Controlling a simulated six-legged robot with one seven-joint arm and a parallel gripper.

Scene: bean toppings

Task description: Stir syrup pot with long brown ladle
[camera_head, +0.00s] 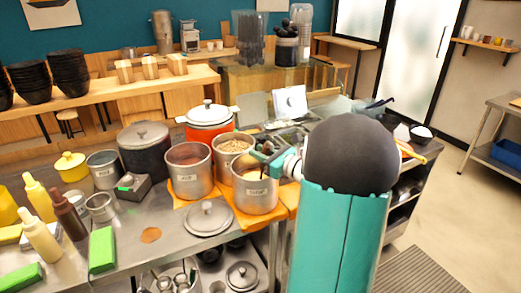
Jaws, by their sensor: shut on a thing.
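Three metal pots stand on orange mats at the counter's middle. The right front pot (255,197) holds a pale brown liquid, the left front pot (189,180) has a dark reddish inside, and the back pot (222,166) holds beans. Their labels are too small to read, so I cannot tell which is the syrup pot. My gripper (268,160) is over the right front pot, shut on a thin handle, apparently the ladle's, that reaches down toward the liquid. Its lower end is hidden or too small to make out. My teal arm hides the area to the right.
A grey lid (207,217) lies in front of the pots. A dark lidded pot (145,155) and an orange lidded pot (209,127) stand behind. Squeeze bottles (69,215) and a green block (102,250) are at left.

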